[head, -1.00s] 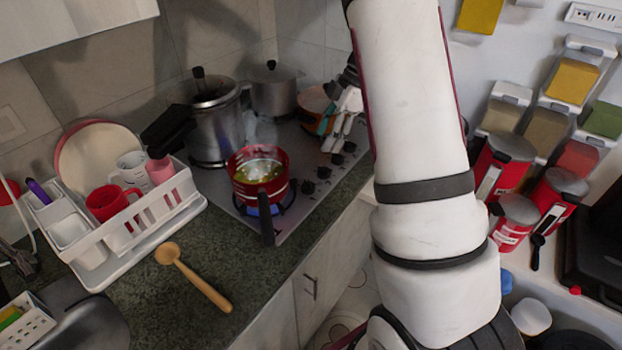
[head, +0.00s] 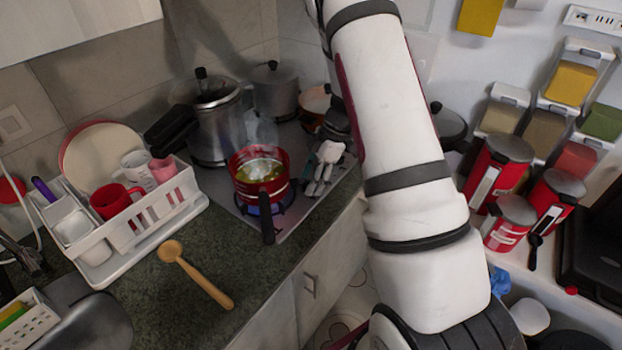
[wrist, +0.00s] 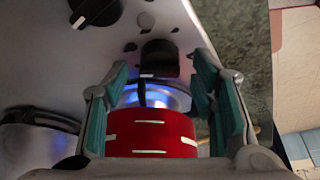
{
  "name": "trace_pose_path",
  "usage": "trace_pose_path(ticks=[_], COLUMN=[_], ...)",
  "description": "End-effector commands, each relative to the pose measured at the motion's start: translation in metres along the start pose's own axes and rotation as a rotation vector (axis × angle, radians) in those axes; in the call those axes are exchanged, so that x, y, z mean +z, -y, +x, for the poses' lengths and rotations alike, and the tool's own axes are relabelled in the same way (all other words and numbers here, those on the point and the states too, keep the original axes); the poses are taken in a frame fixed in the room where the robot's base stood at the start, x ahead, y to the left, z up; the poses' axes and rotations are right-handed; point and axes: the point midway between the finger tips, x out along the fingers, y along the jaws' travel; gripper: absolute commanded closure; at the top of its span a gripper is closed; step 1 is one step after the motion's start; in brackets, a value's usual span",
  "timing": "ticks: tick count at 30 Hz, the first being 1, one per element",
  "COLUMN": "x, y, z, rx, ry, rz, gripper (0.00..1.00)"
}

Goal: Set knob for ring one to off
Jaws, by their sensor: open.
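The red pot (head: 260,172) stands on the lit burner (head: 284,196), whose blue flame shows under it. My gripper (head: 322,170) is just right of the pot, low over the front strip of the stove, and hides the knobs there. In the wrist view, my gripper (wrist: 162,72) is open and empty. A black knob (wrist: 160,57) with a white mark shows between its teal fingers, with no visible contact. A second black knob (wrist: 97,10) is at the upper left. The pot's red side (wrist: 152,132) fills the lower middle.
Steel pots (head: 215,130) stand behind on the stove (wrist: 60,60). A wooden spoon (head: 195,273) and a white dish rack (head: 150,225) are to the left. Red canisters (head: 498,170) are at the right.

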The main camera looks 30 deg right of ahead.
Motion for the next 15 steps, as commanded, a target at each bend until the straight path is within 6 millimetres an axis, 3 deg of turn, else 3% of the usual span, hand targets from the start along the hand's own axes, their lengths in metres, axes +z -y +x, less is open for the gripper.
trace_pose_path(ticks=[11,15], x=[0.0002,0.0002], y=[0.0000,0.0000], z=[0.0050,0.0049], rx=[0.000,0.000], ry=[0.000,0.000], rz=[0.000,0.000], gripper=[0.51,0.82])
